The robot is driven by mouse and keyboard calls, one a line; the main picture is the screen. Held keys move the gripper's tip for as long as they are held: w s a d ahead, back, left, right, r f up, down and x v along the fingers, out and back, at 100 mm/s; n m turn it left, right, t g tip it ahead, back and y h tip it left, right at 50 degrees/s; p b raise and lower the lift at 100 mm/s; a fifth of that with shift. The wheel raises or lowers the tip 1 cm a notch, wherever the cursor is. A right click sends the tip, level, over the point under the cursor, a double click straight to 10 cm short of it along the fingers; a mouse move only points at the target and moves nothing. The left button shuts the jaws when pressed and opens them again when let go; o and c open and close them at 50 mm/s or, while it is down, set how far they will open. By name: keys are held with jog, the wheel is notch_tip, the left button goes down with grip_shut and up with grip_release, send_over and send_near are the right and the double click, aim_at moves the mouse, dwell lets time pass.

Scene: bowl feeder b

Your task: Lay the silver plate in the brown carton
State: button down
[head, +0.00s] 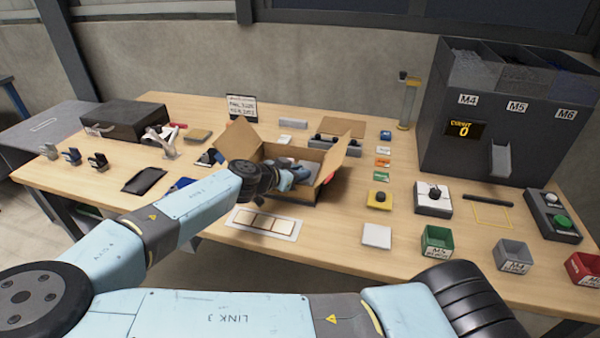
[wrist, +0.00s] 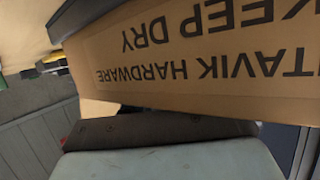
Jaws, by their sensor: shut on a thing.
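The brown carton (head: 287,190) stands open on the table, with its flaps spread outward. Its printed cardboard (wrist: 200,60) fills the upper part of the wrist view, with the lettering upside down. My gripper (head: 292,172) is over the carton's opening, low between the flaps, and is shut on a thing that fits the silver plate. The plate is mostly hidden behind my wrist and the carton, and I cannot tell whether it touches the carton's floor. A dark grey strip with small holes (wrist: 160,130) shows below the cardboard in the wrist view; I cannot tell what it is.
A dark hopper unit (head: 500,120) stands at the back right. Small bins (head: 437,242) line the front edge.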

jog(key=c, duration=0.9)
grip_release()
jog(key=shift+s+d+f, duration=0.2)
jog(key=shift+s+f, duration=0.1)
jog(key=shift+f, duration=0.3)
jog(key=shift+c, duration=0.2)
jog(key=shift+w+r+g, duration=0.15)
jog(key=shift+r+g, duration=0.15)
jog(key=shift+r, duration=0.25)
jog(key=v, duration=1.2)
jog(key=shift+a, duration=0.2)
